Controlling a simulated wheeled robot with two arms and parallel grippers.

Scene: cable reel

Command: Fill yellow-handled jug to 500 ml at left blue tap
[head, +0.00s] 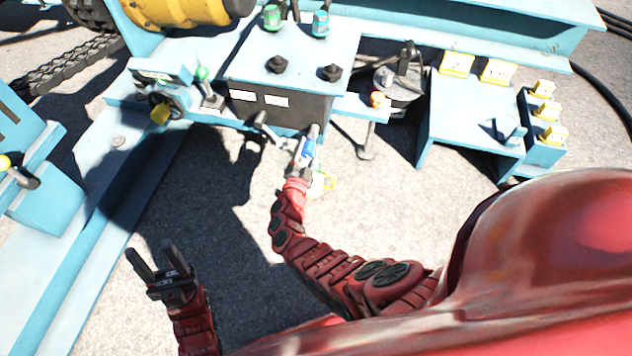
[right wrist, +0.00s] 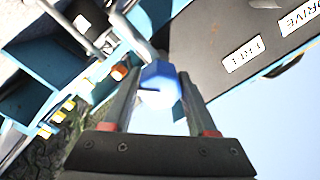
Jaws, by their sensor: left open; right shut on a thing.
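My right gripper (head: 304,160) is below the front of the dark box and shut on a blue tap handle (head: 308,148). In the right wrist view the blue handle (right wrist: 160,82) sits between the two fingers. A clear jug with a yellow handle (head: 329,183) is just below and right of that gripper, partly hidden behind it and my forearm. Its water level cannot be made out. My left gripper (head: 157,266) is open and empty, over the floor at the lower left.
The dark box (head: 305,108) has two white labels and a light blue top. A dark lever (head: 262,125) hangs left of the blue handle. A blue bench (head: 470,105) with yellow blocks stands to the right. Bare floor lies between my arms.

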